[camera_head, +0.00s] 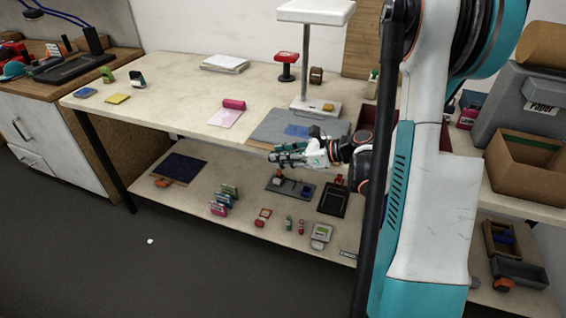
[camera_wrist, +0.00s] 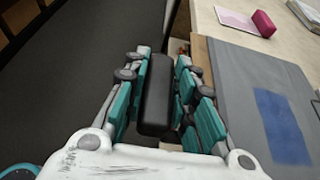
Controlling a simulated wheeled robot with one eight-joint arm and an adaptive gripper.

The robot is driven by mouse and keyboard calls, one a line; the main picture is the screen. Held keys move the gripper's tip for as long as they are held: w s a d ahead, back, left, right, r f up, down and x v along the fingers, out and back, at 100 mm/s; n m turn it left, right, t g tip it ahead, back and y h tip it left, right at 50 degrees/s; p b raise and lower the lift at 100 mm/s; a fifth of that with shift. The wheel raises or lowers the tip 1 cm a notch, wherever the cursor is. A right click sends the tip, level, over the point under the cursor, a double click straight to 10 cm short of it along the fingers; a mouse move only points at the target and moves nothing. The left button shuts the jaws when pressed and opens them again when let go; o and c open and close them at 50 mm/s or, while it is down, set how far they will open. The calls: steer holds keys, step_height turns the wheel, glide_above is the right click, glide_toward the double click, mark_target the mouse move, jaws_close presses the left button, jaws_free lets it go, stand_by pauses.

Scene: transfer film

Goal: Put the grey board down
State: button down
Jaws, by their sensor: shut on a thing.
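A flat grey board (camera_head: 270,127) with a blue patch lies on the worktable near its front edge. It also shows at the right of the wrist view (camera_wrist: 238,75). My gripper (camera_head: 276,155) is level with the table's front edge, just in front of the board and apart from its blue patch. In the wrist view, my gripper's teal fingers are shut on a dark, rounded bar-like thing (camera_wrist: 157,95). What this thing is, and whether it joins anything below, I cannot tell. In the head view the fingers hide it.
A pink sheet (camera_head: 225,118) with a pink roll lies left of the board. A white stand (camera_head: 306,60) rises behind it. The lower shelf (camera_head: 160,211) holds several small tools. Dark floor is open in front. Cardboard boxes (camera_head: 525,170) stand at the right.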

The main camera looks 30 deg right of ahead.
steer(key=shift+f, duration=0.7)
steer(key=c, duration=1.3)
jaws_free()
steer(key=shift+r, duration=0.1)
steer(key=p+v, duration=0.3)
steer(key=v, duration=0.9)
